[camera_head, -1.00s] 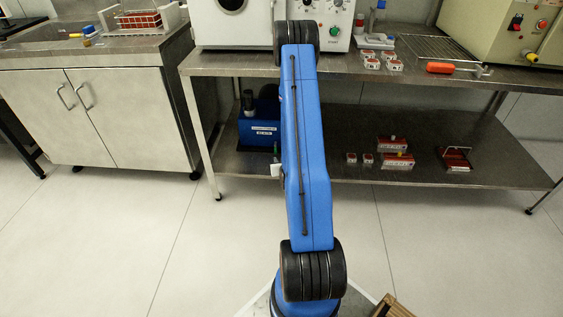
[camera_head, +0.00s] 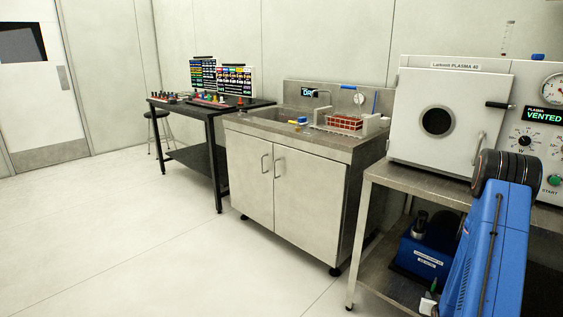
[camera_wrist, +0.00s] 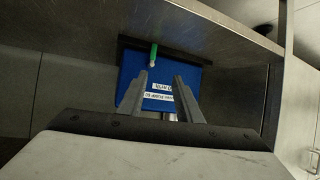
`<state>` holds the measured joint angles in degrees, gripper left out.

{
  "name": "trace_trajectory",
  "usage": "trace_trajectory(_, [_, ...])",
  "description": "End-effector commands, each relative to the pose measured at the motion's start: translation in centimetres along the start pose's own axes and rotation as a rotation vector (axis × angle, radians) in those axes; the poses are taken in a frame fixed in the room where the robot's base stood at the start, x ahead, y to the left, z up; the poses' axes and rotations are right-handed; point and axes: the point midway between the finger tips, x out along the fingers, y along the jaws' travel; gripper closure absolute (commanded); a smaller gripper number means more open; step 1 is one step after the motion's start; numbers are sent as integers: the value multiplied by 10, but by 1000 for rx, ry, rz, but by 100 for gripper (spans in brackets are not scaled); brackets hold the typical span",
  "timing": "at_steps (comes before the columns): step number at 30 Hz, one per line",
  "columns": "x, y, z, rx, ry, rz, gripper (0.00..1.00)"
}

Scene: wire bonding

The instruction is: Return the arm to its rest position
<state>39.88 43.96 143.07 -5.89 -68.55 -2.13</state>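My blue arm shows at the lower right of the head view, its black-ringed joint in front of the plasma cleaner. My gripper (camera_wrist: 159,78) shows in the wrist view with its two grey fingers apart and nothing between them. It points towards a blue boxed unit (camera_wrist: 133,66) with white labels and a green-tipped part on its top edge. The same blue unit (camera_head: 420,262) stands on the lower shelf in the head view, left of my arm. The gripper itself cannot be made out in the head view.
The metal bench (camera_head: 398,178) carries the plasma cleaner (camera_head: 408,132), its display reading VENTED. To the left stand a sink cabinet (camera_head: 300,205) with a red rack (camera_head: 343,123) on top, a dark table (camera_head: 206,112) and a stool (camera_head: 156,115). The floor (camera_head: 130,250) at left is clear.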

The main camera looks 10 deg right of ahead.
Motion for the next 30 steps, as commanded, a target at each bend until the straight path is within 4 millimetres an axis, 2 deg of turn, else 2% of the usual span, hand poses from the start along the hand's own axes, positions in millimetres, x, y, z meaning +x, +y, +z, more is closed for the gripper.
trace_trajectory(3, [-9, -19, -27, -20, -21, -24, 68])
trace_trajectory(14, [-52, -74, -88, -76, -116, -88, 68])
trace_trajectory(23, [-106, -118, -130, -123, -192, -138, 68])
trace_trajectory(30, [-160, -148, -154, -160, -254, -177, 68])
